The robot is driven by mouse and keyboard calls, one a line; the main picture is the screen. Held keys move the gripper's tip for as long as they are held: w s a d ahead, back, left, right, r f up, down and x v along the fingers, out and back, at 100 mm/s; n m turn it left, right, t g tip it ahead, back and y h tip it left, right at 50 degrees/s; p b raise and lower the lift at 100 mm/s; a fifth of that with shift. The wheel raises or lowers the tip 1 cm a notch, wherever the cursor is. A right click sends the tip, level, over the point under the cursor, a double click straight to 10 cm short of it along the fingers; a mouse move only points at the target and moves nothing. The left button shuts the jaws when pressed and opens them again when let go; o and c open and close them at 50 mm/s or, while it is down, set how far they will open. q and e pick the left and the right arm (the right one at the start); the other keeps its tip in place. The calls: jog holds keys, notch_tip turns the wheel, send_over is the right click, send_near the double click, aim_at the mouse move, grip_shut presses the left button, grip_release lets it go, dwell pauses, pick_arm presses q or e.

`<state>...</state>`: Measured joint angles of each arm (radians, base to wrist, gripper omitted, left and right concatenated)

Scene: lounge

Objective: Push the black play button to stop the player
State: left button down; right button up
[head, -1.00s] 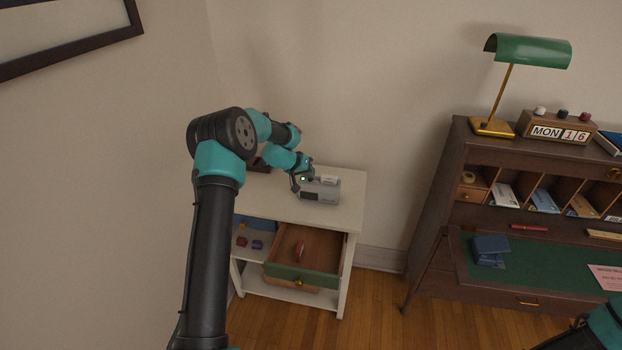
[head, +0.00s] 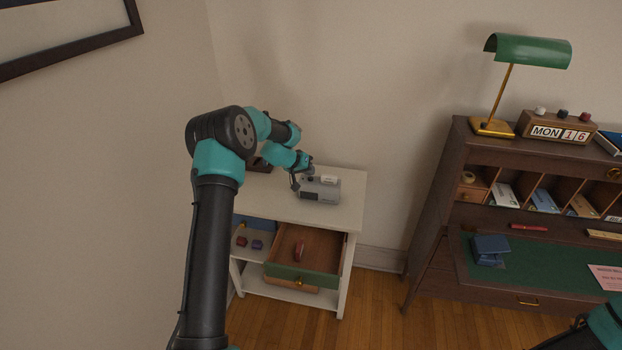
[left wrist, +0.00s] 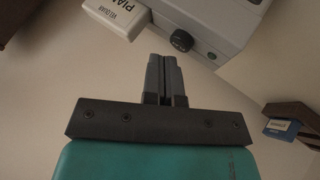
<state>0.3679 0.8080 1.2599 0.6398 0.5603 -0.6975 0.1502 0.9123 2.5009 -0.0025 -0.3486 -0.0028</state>
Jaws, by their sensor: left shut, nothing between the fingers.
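The grey player (head: 325,196) stands on the white side table (head: 345,220). It also shows at the top of the left wrist view (left wrist: 215,22). There a round black button or knob (left wrist: 182,41) sits on its near edge; I cannot read a play mark on it. My left gripper (head: 296,184) is at the player's left end in the head view. In the left wrist view its fingers (left wrist: 163,58) are shut and empty, with the tips just beside the black knob. I cannot tell whether they touch it. My right gripper is out of view.
The table's drawer (head: 305,262) is pulled out with a red object (head: 299,251) inside. A dark desk (head: 440,190) with a green lamp (head: 530,49) stands to the right. Bare wall is behind.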

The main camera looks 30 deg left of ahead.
aim_at(309, 177)
pick_arm(q)
jog(key=shift+r, duration=3)
